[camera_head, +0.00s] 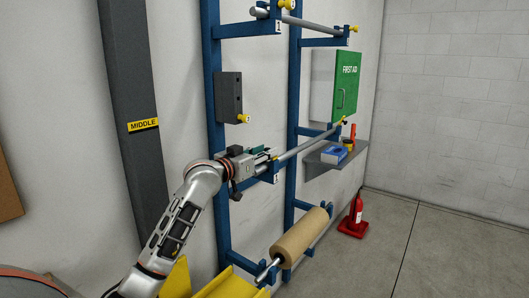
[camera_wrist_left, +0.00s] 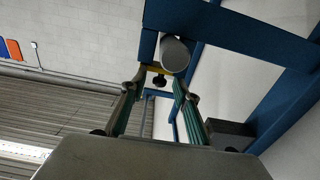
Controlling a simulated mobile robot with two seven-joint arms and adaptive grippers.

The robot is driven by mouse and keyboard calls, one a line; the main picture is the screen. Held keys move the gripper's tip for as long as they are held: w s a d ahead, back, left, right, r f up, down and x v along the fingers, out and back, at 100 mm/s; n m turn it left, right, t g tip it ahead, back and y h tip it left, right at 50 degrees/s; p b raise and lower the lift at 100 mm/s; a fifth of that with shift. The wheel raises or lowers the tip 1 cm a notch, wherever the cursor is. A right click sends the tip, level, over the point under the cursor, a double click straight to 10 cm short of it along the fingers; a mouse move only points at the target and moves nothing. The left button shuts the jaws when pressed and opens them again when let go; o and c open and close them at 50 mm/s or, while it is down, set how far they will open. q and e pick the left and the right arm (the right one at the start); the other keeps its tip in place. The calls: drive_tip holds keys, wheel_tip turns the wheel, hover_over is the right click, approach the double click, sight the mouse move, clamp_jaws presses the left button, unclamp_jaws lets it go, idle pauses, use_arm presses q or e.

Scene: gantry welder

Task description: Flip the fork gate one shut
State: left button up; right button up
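A blue wall rack (camera_head: 216,140) carries forks that hold grey bars. My left gripper (camera_head: 268,157) is at the near end of the middle bar (camera_head: 308,144). In the left wrist view its green-padded fingers (camera_wrist_left: 156,92) stand apart with nothing clearly between them. The round bar end (camera_wrist_left: 175,54) shows just beyond the fingertips. A yellow piece with a black knob (camera_wrist_left: 159,80) is beside and below it, near the left finger; I cannot tell if they touch. A plate reading 1 (camera_head: 278,27) marks the top fork. Gate one cannot be singled out with certainty. My right gripper is not in view.
A brown roll (camera_head: 299,232) sits on the lower fork. The floor at right is clear.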

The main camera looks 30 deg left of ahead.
use_arm(q)
drive_tip(key=s, duration=1.2)
drive_tip(key=shift+a, duration=0.45)
drive_tip(key=s+d+f+g, duration=0.1)
drive_tip(key=s+d+f, duration=0.1)
drive_tip(key=f, duration=0.8)
drive_tip(key=s+d+f+g, duration=0.1)
drive_tip(key=d+f+g, duration=0.15)
drive_tip(key=f, duration=0.75)
drive_tip(key=s+d+f, duration=0.2)
drive_tip(key=d+f, duration=0.1)
drive_tip(key=f, duration=0.7)
drive_tip(key=s+d+f+m+g, duration=0.1)
drive_tip(key=s+d+f+g, duration=0.1)
drive_tip(key=s+d+f, duration=0.6)
drive_tip(key=s+d+f+m+g, duration=0.2)
drive_tip(key=s+d+f, duration=0.6)
drive_tip(key=s+f, duration=0.6)
wheel_tip(320, 180, down, 2)
drive_tip(key=shift+s+f+h, duration=0.15)
drive_tip(key=shift+s+h, duration=0.25)
